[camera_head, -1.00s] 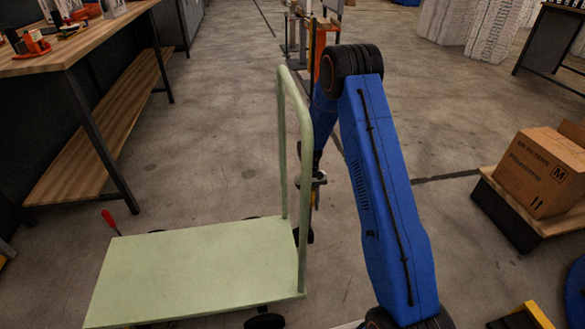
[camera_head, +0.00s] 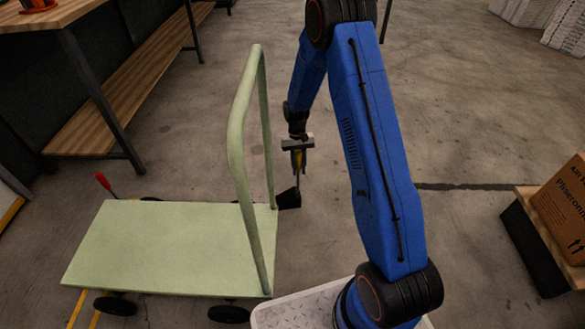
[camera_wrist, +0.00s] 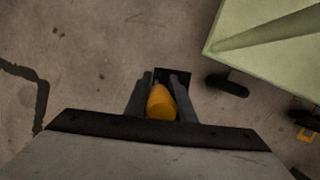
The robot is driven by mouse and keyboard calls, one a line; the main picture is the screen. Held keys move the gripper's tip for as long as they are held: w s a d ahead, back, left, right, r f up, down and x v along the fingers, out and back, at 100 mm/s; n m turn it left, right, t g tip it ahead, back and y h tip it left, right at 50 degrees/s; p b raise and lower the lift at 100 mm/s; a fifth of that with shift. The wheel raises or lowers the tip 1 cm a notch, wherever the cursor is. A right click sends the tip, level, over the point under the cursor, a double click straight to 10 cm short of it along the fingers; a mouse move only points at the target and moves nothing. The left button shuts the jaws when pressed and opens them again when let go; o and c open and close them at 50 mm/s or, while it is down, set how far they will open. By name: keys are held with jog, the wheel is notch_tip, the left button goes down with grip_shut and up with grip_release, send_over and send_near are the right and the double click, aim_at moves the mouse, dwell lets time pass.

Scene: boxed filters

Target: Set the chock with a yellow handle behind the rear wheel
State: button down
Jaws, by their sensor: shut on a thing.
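My gripper (camera_head: 299,166) points down and is shut on the yellow handle (camera_wrist: 161,104) of a dark chock (camera_head: 289,199). The chock is beside the right end of a pale green platform cart (camera_head: 165,245). I cannot tell whether it rests on the floor. In the wrist view the handle is between the fingers, and part of the dark chock (camera_wrist: 173,75) shows beyond them. A cart wheel (camera_wrist: 228,86) is to the right of the chock there, with a visible gap. The head view shows near-side wheels, including the one near the right end (camera_head: 229,314).
The cart's upright push handle (camera_head: 240,130) stands close left of my gripper. A red-handled item (camera_head: 104,181) is at the cart's far left corner. A workbench (camera_head: 60,15) is at the back left, and a carton (camera_head: 562,210) at the right. Floor behind my gripper is clear.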

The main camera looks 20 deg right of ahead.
jog(key=s+a+r+m, duration=0.2)
jog(key=s+a+r, duration=0.2)
jog(key=r, duration=0.1)
jog(key=shift+s+r+y, duration=0.25)
jog(key=shift+s+y, duration=0.05)
jog(key=shift+s, duration=0.1)
jog(key=shift+f, duration=0.15)
jog(key=shift+f, duration=6.55)
jog(key=w+a, duration=0.2)
jog(key=a, duration=0.4)
jog(key=shift+a, duration=0.2)
jog(key=c, duration=1.4)
grip_release()
jog(key=shift+c, duration=0.2)
